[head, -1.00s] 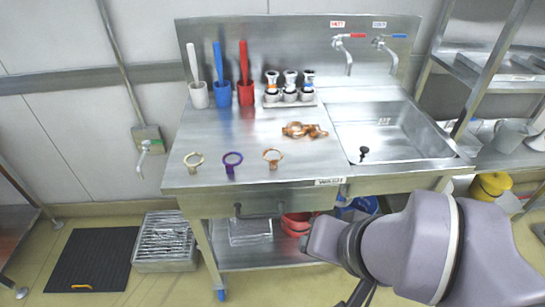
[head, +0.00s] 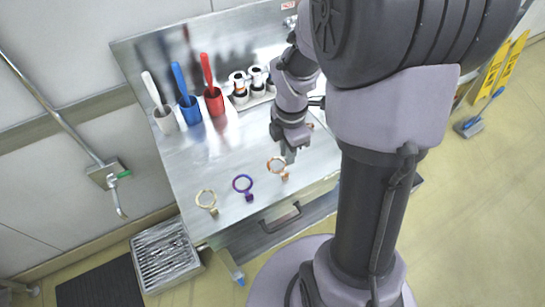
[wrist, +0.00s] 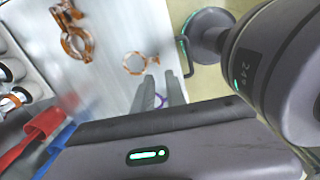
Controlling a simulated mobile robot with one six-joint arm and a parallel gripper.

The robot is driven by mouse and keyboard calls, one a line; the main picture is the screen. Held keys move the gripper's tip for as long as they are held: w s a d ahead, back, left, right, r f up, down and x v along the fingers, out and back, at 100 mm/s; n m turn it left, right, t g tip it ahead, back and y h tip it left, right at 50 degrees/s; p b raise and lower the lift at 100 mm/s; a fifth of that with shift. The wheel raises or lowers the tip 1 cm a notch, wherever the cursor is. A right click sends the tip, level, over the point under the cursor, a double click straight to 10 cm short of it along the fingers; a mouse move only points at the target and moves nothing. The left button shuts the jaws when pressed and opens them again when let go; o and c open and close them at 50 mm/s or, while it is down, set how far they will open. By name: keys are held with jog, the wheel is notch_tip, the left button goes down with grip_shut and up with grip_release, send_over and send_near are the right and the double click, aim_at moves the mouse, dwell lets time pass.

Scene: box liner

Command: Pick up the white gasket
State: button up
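The likely white gasket is a cream-white ring with a small tab (head: 206,199), lying flat near the front left of the steel table. I cannot make it out in the wrist view. A purple ring (head: 243,185) and a copper ring (head: 277,166) lie to its right. In the wrist view the copper ring (wrist: 136,64) is beyond my fingertips, and part of the purple ring (wrist: 160,100) shows between the fingers. My gripper (head: 289,156) is above the table by the copper ring, well right of the cream ring. Its fingers (wrist: 161,90) are apart and empty.
White, blue and red cups (head: 214,102) with handled tools stand at the back left. A rack of metal-topped pieces (head: 240,88) is right of them. Orange clamps (wrist: 74,35) lie on the table. Bare steel surrounds the rings. My arm hides the sink side.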

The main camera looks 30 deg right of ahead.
aim_at(286, 175)
notch_tip(286, 175, down, 12)
jog(key=b, duration=0.4)
jog(key=shift+w+d+b, duration=0.1)
jog(key=shift+w+b, duration=0.05)
jog(key=shift+b, duration=0.2)
jog(key=shift+r, duration=0.1)
grip_shut()
